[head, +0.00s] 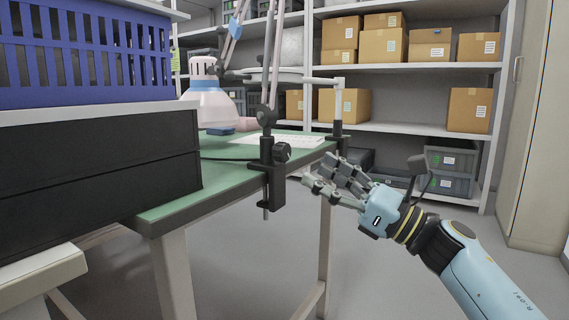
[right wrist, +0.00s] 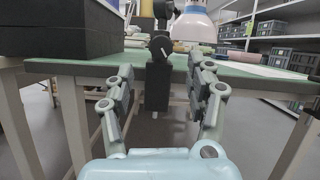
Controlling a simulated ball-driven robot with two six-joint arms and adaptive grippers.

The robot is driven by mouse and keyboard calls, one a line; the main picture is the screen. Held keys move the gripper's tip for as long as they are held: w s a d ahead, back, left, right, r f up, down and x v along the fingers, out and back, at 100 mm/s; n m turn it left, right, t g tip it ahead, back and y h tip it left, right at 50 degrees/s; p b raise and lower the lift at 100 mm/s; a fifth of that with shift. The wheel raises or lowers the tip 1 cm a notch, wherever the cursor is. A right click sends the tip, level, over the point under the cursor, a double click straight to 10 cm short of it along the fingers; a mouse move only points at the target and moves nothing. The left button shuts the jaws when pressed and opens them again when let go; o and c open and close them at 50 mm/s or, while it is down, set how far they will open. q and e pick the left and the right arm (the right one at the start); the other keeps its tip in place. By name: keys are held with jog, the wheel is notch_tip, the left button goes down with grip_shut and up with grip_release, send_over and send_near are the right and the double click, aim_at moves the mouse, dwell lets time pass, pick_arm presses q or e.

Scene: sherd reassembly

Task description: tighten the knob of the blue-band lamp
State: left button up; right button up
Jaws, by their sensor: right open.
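The lamp with a blue band (head: 234,28) on its arm has a pale pink-white shade (head: 207,96). The shade also shows at the top of the right wrist view (right wrist: 194,25). A black clamp (head: 275,187) grips the green table's edge beneath a lamp arm. Its dark knob (head: 282,152) faces right; in the right wrist view the knob (right wrist: 161,46) lies ahead, between the fingers. My right gripper (head: 322,173) is open and empty, just right of the clamp and apart from it. My left gripper is out of view.
The green table (head: 180,205) carries a black case (head: 100,165) at the left, with a blue crate (head: 85,55) above. A white post (head: 338,103) stands at the table's far right corner. Shelves with cardboard boxes (head: 380,46) are behind. Floor right of the table is clear.

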aim_at(287, 154)
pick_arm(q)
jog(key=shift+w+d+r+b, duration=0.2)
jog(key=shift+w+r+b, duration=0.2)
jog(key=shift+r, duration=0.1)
pick_arm(e)
jog(key=x, duration=0.8)
jog(key=shift+w+a+r, duration=0.1)
jog(key=shift+w, duration=0.1)
jog(key=shift+c, duration=0.3)
grip_shut()
jog(key=shift+r+m+t+h+p, duration=0.2)
jog(key=shift+m+t+h+p, duration=0.25)
jog(key=shift+m+p, duration=0.45)
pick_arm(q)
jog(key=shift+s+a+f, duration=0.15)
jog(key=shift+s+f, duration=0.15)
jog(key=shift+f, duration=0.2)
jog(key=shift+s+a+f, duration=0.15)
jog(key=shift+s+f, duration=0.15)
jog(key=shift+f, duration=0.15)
pick_arm(e)
jog(key=shift+f+m, duration=0.2)
jog(key=shift+m, duration=0.1)
